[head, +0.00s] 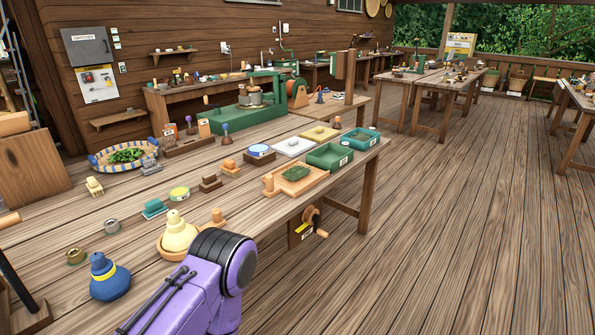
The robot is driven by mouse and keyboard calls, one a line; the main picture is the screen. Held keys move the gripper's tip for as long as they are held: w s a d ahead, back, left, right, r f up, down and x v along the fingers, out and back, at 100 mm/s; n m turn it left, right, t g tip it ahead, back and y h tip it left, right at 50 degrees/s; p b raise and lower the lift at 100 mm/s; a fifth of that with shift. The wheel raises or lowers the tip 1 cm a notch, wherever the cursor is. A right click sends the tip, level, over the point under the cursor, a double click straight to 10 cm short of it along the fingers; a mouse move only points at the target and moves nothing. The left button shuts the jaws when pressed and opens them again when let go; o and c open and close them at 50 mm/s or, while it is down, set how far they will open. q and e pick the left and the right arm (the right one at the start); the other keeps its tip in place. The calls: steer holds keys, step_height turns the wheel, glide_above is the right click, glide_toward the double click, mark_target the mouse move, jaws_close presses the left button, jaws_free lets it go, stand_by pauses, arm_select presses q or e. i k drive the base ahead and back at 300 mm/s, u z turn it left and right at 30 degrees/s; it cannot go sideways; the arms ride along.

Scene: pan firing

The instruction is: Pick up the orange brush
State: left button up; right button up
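The orange brush (229,169) is a small block-shaped piece with a raised grip. It rests on the near wooden workbench (262,203), left of the low wooden board with green stuff on it. A similar dark brown brush (210,183) lies just in front of it, close by. A purple arm link of mine with a black joint comes in from the bottom, in front of the bench's near edge and well short of the orange brush. Neither of my grippers shows, so their state is hidden.
A cream bottle (178,234) in a wooden dish and a blue bottle (108,279) stand at the near left. Open floor lies to the right.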

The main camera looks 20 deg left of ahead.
mark_target(229, 167)
steer(key=z, duration=0.55)
steer(key=i, duration=1.05)
steer(key=u, duration=0.75)
